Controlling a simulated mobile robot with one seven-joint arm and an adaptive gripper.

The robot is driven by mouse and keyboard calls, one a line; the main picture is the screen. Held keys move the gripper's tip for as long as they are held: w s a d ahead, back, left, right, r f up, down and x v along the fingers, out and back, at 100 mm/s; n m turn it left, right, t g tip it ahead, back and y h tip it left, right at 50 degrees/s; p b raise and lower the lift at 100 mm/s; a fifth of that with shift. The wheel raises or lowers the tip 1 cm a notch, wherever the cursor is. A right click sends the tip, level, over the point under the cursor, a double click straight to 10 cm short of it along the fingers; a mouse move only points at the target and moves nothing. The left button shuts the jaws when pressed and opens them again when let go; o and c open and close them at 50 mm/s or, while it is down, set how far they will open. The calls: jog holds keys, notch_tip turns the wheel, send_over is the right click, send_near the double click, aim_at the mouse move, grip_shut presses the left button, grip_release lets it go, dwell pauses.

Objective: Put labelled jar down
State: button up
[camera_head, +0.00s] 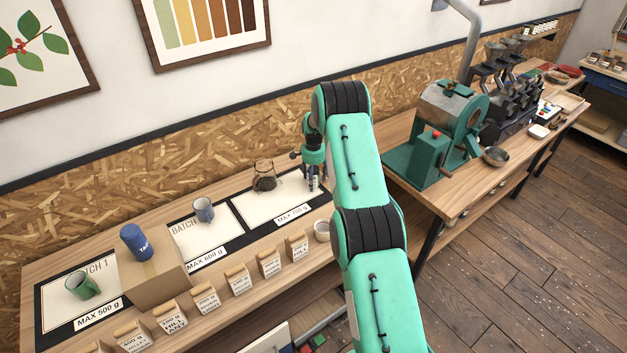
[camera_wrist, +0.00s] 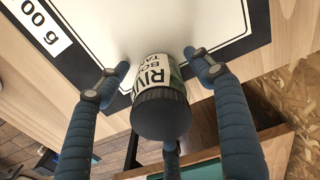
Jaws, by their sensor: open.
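The labelled jar (camera_wrist: 160,92) shows in the wrist view with its dark ribbed lid toward the camera and a white and green label with printed letters. Its far end is against the white panel (camera_wrist: 92,22) of the mat marked with a weight limit; I cannot tell for sure that it bears on it. My gripper (camera_wrist: 157,66) is open, its fingers spread around the jar with gaps at the left and right.
A glass vessel with dark contents (camera_head: 265,178) stands left of my gripper. A grey mug (camera_head: 203,210), a cardboard box (camera_head: 152,283) with a blue can (camera_head: 137,242) on it, and a green mug (camera_head: 82,285) are farther left.

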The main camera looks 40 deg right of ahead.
notch_tip(320, 180, up, 12)
jog(key=shift+r, duration=0.15)
dwell(0.7)
jog(key=shift+r, duration=0.1)
dwell(0.4)
